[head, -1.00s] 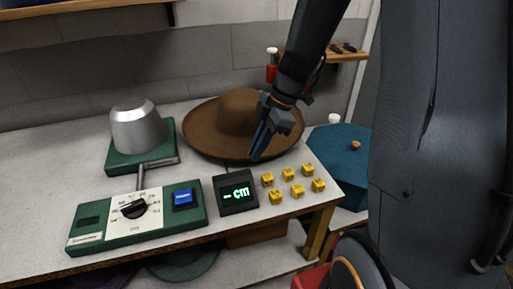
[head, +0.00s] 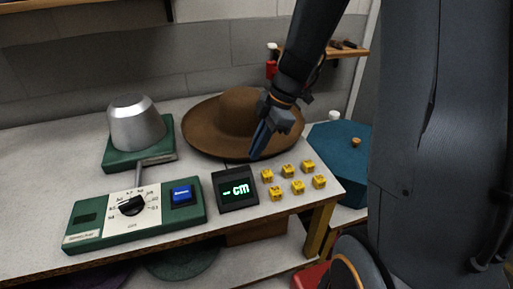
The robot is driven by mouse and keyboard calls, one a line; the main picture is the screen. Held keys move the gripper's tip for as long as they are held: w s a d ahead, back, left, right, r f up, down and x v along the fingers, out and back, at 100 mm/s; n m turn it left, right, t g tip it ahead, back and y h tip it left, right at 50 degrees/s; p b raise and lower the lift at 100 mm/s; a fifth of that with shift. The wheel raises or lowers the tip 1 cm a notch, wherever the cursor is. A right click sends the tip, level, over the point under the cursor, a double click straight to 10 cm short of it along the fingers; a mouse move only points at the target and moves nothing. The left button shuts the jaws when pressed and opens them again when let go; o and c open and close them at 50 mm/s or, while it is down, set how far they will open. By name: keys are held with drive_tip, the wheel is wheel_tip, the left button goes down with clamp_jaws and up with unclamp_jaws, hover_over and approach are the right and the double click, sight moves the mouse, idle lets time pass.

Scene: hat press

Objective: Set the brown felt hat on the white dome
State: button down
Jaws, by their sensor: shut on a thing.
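The brown felt hat (head: 238,108) rests crown up on the grey-white table, right of the dome, with its wide brim spread out. The dome (head: 137,126) is pale silver-white, flat-topped and bare, on a green base (head: 118,158) at the left. My gripper (head: 258,147) points down at the front right of the hat and is shut on its brim. The arm and gripper hide part of the hat's right side, and the fingertips' exact grip is hard to make out.
A teal octagonal box (head: 340,150) stands right of the table. Table between dome and hat is narrow but clear.

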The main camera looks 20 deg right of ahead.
drive_tip(key=shift+f+b, duration=0.4)
drive_tip(key=c, duration=1.8)
unclamp_jaws()
